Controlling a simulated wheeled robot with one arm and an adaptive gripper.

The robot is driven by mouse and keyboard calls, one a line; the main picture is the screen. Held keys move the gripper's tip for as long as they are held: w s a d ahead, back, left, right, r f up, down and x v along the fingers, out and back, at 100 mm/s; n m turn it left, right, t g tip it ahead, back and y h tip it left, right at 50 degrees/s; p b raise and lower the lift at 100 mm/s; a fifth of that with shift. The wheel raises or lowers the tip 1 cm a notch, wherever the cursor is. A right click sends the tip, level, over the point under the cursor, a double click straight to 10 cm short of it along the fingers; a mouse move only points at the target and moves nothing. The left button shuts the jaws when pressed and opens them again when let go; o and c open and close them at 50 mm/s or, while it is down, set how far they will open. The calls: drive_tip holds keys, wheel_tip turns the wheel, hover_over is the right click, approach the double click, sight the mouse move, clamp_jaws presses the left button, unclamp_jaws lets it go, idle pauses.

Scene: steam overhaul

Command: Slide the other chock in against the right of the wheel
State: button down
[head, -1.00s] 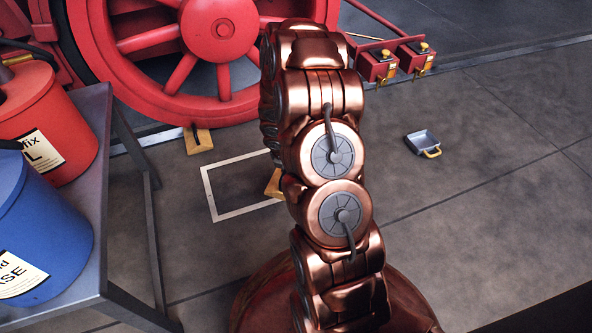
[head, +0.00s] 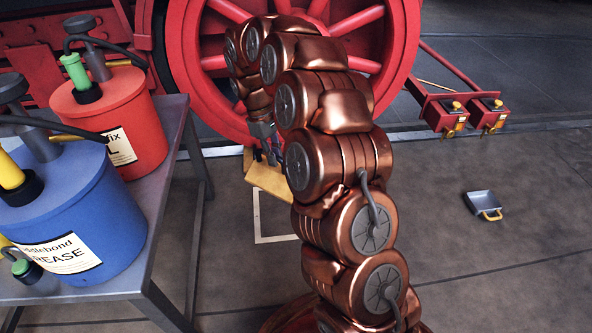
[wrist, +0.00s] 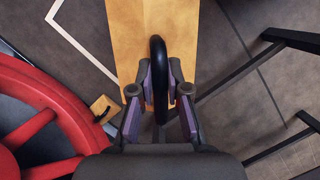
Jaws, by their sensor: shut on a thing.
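My gripper (wrist: 160,105) is shut on the black handle (wrist: 158,75) of a wooden chock (wrist: 128,30). The held chock (head: 268,180) appears raised above the floor in the head view, where my arm partly covers it and my gripper (head: 268,148). The red spoked wheel (head: 398,55) stands behind my arm; its rim also shows at the left of the wrist view (wrist: 62,108). A second chock (wrist: 104,103) with a dark handle lies on the floor close to that rim. The held chock is apart from the wheel in the wrist view.
A white floor outline (head: 258,220) lies below the held chock. A bench (head: 182,140) with a red can (head: 130,130) and a blue can (head: 85,215) stands at left. A small tray (head: 483,203) lies on open floor at right, near red boxes (head: 455,122).

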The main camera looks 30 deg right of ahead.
drive_tip(key=w+a+r+m+y, duration=0.1)
drive_tip(key=w+a+r+m, duration=0.1)
drive_tip(key=a+r+m, duration=0.4)
drive_tip(key=shift+v, duration=1.25)
drive_tip(key=shift+w+r, duration=0.1)
drive_tip(key=shift+w, duration=0.05)
